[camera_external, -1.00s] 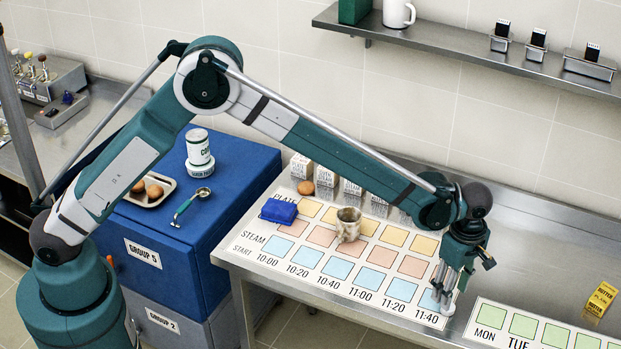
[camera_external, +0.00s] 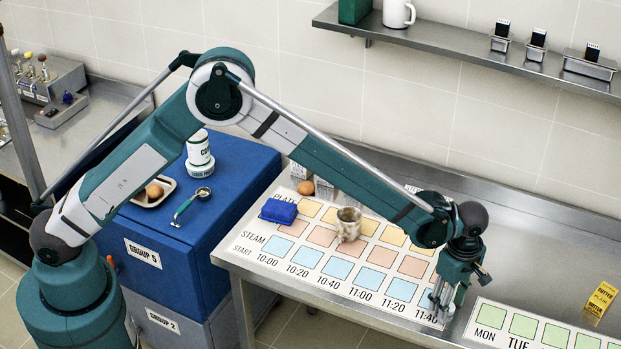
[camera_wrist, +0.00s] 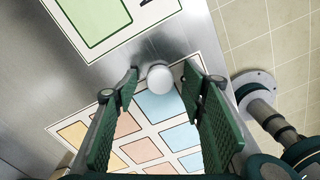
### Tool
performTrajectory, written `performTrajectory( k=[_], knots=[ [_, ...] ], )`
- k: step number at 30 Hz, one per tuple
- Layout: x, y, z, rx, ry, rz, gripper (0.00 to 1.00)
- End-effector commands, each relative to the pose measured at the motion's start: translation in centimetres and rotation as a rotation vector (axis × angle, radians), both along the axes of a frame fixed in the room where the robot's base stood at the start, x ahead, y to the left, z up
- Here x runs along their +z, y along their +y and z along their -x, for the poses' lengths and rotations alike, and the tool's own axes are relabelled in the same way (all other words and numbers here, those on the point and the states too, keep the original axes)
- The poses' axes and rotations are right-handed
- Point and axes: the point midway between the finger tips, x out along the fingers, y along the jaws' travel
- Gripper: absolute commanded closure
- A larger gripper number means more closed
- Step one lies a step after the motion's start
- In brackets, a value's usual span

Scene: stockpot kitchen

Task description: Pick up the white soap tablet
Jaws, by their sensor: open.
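The white soap tablet (camera_wrist: 159,78) shows in the wrist view as a small round white piece near the mat's corner, by the edge of the light-blue squares. My gripper (camera_wrist: 162,85) is open, with one green finger on each side of the tablet in the picture. No contact with the tablet shows. In the external view my gripper (camera_external: 441,305) points down over the right end of the schedule mat (camera_external: 237,247), close to the 11:40 label. The tablet is hard to make out there behind the fingers.
A weekday mat (camera_external: 476,334) lies to the right. A yellow butter box (camera_external: 601,299) stands at far right. The metal counter behind the gripper is clear.

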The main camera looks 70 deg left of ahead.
Motion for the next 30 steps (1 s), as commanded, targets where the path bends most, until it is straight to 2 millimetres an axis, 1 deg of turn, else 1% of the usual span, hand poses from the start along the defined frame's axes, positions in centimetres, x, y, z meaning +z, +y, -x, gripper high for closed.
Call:
performTrajectory(
  k=[11, 15, 18, 30],
  knots=[
    [0.03, -0.01, -0.01, 0.0, 0.0, 0.0, 0.59],
    [0.03, -0.01, -0.01, 0.0, 0.0, 0.0, 0.76],
    [0.03, -0.01, -0.01, 0.0, 0.0, 0.0, 0.87],
    [0.34, -0.01, -0.01, 0.0, 0.0, 0.0, 0.87]
  ],
)
